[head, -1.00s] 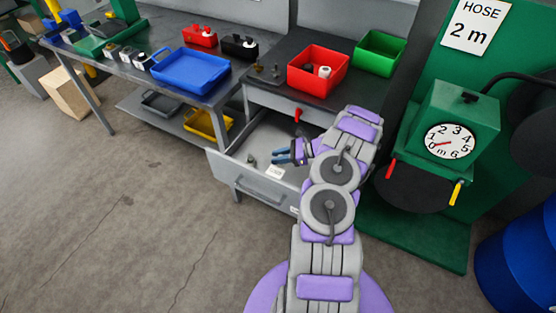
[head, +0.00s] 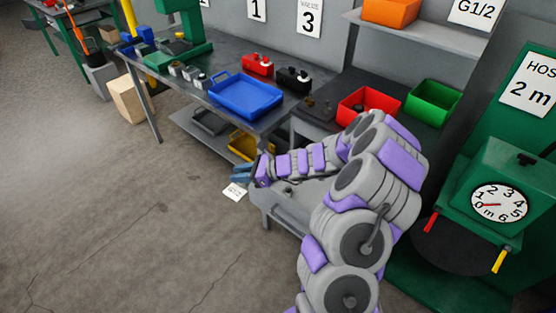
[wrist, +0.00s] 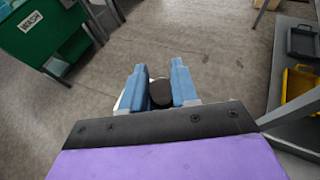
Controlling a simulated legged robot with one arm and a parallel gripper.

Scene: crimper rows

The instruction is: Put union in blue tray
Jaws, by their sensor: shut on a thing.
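In the wrist view my gripper (wrist: 158,88) is shut on a dark, round-ended piece, seemingly the union (wrist: 160,93). The fingers mostly hide this piece in the head view. A white tag (head: 234,192) with small print shows just below the fingers; I cannot tell how it is attached. The blue tray (head: 246,97) lies on the bench beyond my gripper and looks empty.
A yellow tray (head: 243,146) and a grey tray (head: 210,122) sit on the shelf under the bench. Red (head: 370,108) and green (head: 434,101) bins stand right. A green press (head: 187,30) is at the back left.

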